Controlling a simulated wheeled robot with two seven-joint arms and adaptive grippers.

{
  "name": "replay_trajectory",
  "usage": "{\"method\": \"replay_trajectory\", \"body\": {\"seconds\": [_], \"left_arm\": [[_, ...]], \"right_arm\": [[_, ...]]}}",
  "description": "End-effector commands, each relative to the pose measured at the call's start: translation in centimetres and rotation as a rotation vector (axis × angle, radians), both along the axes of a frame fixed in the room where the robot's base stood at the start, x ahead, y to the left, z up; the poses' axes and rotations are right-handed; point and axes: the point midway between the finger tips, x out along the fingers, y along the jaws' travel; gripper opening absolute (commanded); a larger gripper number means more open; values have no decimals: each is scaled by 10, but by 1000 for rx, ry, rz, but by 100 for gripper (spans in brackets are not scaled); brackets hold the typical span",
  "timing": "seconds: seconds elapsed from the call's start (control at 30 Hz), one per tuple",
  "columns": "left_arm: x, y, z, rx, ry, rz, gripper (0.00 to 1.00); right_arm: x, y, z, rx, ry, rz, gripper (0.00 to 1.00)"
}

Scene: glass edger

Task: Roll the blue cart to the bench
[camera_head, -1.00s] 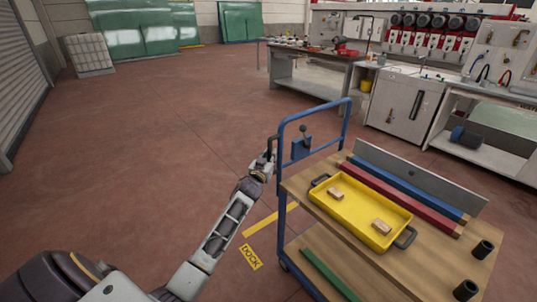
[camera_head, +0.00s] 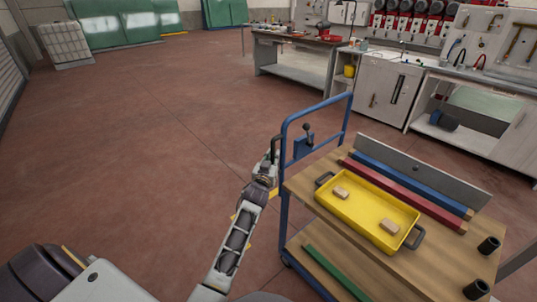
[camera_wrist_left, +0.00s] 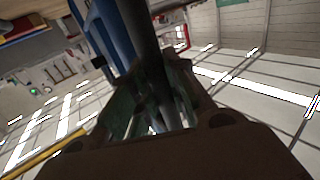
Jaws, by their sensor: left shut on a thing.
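The blue cart (camera_head: 285,218) stands at the right of the head view, with a blue tube push frame and wooden decks. My left gripper (camera_head: 272,152) is shut at the left upright of this frame. In the left wrist view, a dark upright bar (camera_wrist_left: 140,35) runs between my left fingers (camera_wrist_left: 155,100), close beside a blue tube (camera_wrist_left: 103,35). The exact contact is dark and partly hidden. The bench (camera_head: 300,43), with a wooden top and grey frame, stands beyond the cart, with open floor between. My right gripper is out of view.
The cart carries a yellow tray (camera_head: 358,212) with two small blocks, red and blue bars, a grey panel (camera_head: 425,173) and two dark cups. A green bar lies on its lower deck. A white cabinet (camera_head: 388,90) stands right of the bench. The red-brown floor (camera_head: 130,130) at left is clear.

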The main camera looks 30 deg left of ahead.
Motion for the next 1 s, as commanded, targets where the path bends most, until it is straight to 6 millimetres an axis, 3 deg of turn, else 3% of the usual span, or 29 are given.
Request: {"method": "replay_trajectory", "body": {"seconds": [0.57, 0.6, 0.73, 1.0], "left_arm": [[-3, -10, -1, 0, 0, -3, 0], [-3, -10, -1, -1, 1, -4, 22], [-3, -9, -1, -1, 1, -2, 38], [-3, -8, 0, 0, -1, 0, 39]], "right_arm": [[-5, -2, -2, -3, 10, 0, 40], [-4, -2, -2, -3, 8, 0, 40], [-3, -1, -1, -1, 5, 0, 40], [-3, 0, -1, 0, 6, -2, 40]]}}
